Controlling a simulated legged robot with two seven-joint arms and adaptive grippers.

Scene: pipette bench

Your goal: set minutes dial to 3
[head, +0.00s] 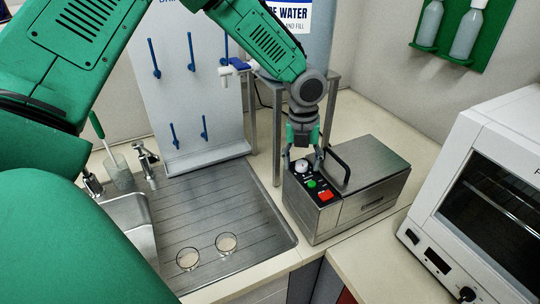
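The metal bench device (372,165) stands on the counter right of the sink, with a black handle on its lid. Its black front panel carries a small white-faced dial (302,166), a green button (311,184) and a red switch (325,196). The dial's markings are too small to read. My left gripper (303,158) points down over the dial, its fingers spread apart with the dial showing between and below them. I cannot tell whether the fingers touch it. My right gripper is not in view.
A steel sink with a drainboard (215,205) lies to the left, with two small glass dishes (226,243) on it. A pegboard rack (190,90) and a metal stand (278,140) stand behind. A white oven (490,200) is at the right. The counter before the device is clear.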

